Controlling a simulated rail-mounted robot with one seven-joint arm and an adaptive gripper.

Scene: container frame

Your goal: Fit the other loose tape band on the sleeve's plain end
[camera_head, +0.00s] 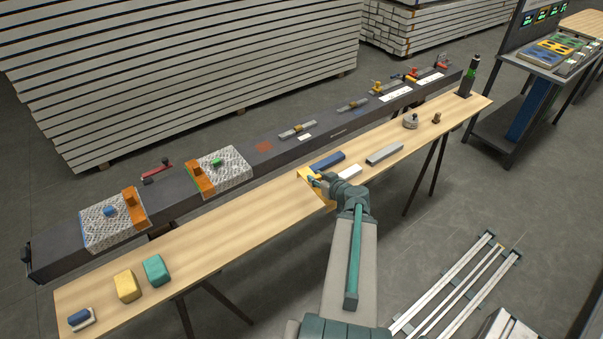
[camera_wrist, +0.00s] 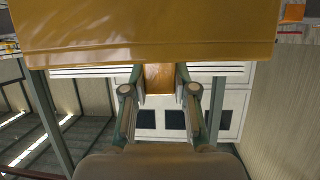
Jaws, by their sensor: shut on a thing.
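My gripper (camera_head: 324,183) is shut on the tab of an orange-yellow tape band (camera_head: 309,190), above the middle of the wooden bench. In the wrist view the band (camera_wrist: 150,35) fills the top and its tab sits between my fingers (camera_wrist: 160,80). On the dark beam lie two bubble-wrap sleeves. The left sleeve (camera_head: 98,229) has a blue knob and an orange band (camera_head: 133,206) at its right end. The right sleeve (camera_head: 228,169) has a green knob and an orange band (camera_head: 199,181) at its left end. The held band is apart from both sleeves.
The dark beam (camera_head: 262,161) runs behind the bench (camera_head: 240,215), with clamps and small fittings along it. Blue (camera_head: 327,161), white (camera_head: 349,172) and grey (camera_head: 385,154) blocks lie near my gripper. Yellow (camera_head: 127,286) and teal (camera_head: 157,270) blocks sit left. The bench between is clear.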

